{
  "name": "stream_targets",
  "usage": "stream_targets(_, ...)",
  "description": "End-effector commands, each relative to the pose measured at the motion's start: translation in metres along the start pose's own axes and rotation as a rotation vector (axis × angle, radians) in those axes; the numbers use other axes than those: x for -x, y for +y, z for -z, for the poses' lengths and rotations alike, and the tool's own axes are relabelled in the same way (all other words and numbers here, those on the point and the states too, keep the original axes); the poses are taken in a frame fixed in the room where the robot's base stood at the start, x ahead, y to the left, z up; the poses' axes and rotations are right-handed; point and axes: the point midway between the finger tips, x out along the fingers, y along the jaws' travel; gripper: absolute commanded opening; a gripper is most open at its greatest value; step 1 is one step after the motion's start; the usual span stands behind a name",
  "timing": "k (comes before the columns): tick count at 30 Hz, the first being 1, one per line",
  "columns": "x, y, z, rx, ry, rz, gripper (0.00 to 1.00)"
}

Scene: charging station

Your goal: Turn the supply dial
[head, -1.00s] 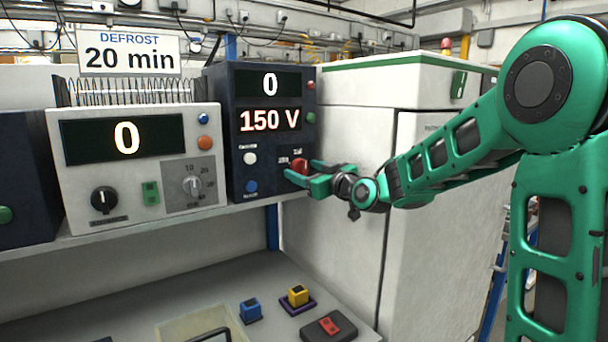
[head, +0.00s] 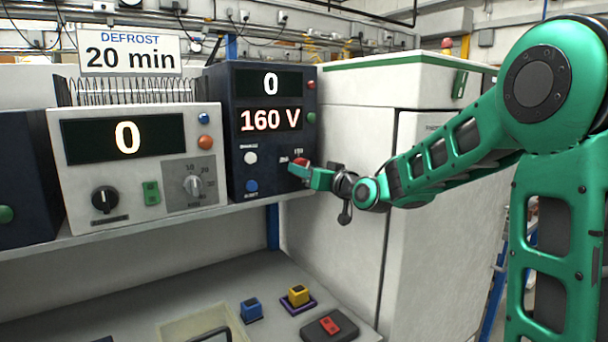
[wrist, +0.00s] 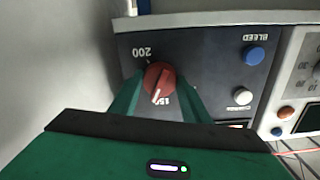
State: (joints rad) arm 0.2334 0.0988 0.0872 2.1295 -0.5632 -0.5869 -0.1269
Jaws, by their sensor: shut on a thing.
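The supply dial is a red knob (wrist: 159,82) on the dark supply unit (head: 238,135), with 150 and 200 marked around it in the wrist view. It also shows in the head view (head: 299,163), partly covered by my gripper. My gripper (head: 306,172) is shut on the knob, with a green finger on each side of it in the wrist view (wrist: 160,95). The supply display (head: 270,119) reads 160 V, and the display above it (head: 271,85) reads 0.
A white-and-blue button pair sits left of the dial: white (head: 250,158), blue (head: 251,186). A beige unit (head: 140,160) reading 0 stands to the left. A white cabinet (head: 345,130) stands close on the right. Blue (head: 251,310) and yellow (head: 298,296) blocks lie below.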

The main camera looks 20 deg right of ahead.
Motion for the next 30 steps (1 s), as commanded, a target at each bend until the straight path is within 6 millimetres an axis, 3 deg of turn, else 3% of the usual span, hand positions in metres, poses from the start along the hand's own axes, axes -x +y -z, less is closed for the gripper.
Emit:
stream_targets(14, 0.0000, -0.0002, -0.0003, -0.084, -0.001, 0.001, 0.20)
stream_targets(15, 0.0000, -0.0002, -0.0003, -0.084, -0.001, 0.001, 0.45)
stream_targets(17, 0.0000, -0.0002, -0.0003, -0.084, -0.001, 0.001, 0.59)
stream_targets(30, 0.0088, 0.0006, 0.0003, -0.082, 0.000, -0.001, 0.61)
